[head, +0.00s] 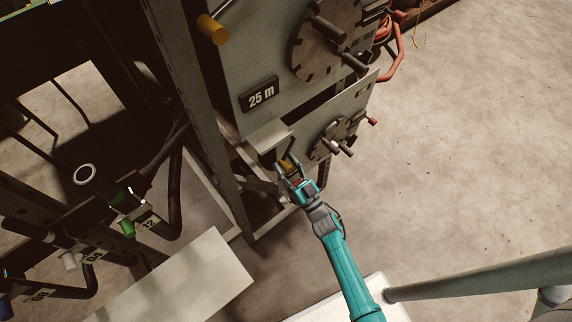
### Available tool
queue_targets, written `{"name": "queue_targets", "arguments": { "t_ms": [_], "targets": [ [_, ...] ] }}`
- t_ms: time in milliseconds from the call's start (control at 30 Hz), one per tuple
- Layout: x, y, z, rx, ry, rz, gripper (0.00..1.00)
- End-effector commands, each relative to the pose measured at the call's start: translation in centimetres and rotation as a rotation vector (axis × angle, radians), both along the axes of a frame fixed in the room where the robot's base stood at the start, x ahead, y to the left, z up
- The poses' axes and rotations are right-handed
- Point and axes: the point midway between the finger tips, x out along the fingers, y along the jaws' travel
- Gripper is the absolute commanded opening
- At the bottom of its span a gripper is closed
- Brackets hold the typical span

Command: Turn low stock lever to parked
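A grey rack of panels (243,60) stands at the upper middle of the head view. My gripper (287,165), on a teal arm, reaches the lower panel (350,108) at its left edge. A small yellow-orange part (287,164), perhaps the low stock lever, shows between my fingertips. My fingers hide much of it, and I cannot tell whether they touch it or how it is turned. A larger yellow knob (212,30) sticks out from the upper panel, well above my gripper.
A notched disc with pegs (330,141) is right of my gripper, and a larger one (322,45) is above. A "25 m" plate (261,94) marks the upper panel. Dark racking with hoses (128,228) stands left.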

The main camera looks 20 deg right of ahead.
Motion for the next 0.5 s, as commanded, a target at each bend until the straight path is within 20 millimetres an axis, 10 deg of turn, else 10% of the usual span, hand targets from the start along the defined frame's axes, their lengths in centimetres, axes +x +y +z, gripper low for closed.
{"name": "queue_targets", "arguments": {
  "t_ms": [500],
  "targets": [
    [-3.7,-0.9,-1.8,0.000,0.008,-0.003,0.48]
  ]
}}
